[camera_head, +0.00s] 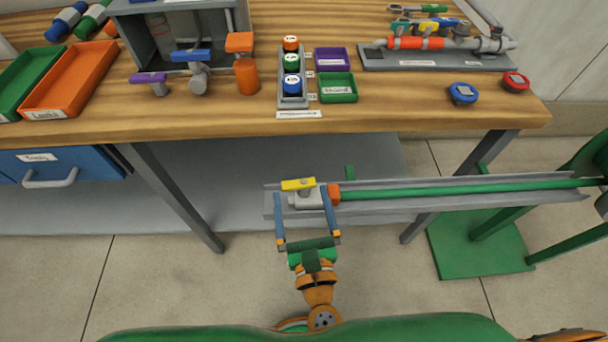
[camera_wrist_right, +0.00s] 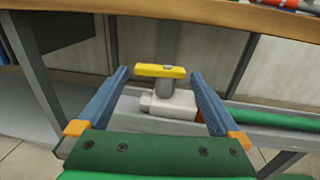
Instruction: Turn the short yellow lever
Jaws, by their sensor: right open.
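The short yellow lever (camera_head: 298,184) sits on top of a grey valve body (camera_head: 306,200) at the left end of a green pipe. In the right wrist view the lever (camera_wrist_right: 161,71) lies crosswise on the grey stem, between my fingers and beyond their tips. My right gripper (camera_head: 303,190) is open, its two blue fingers apart on either side of the valve. I cannot tell whether either finger touches it. The right gripper also shows in its wrist view (camera_wrist_right: 160,78). My left gripper is not in view.
The green pipe (camera_head: 450,191) runs right in a grey channel (camera_head: 540,181). A table leg (camera_head: 170,190) stands left of the valve. A green stand (camera_head: 470,250) is at right.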

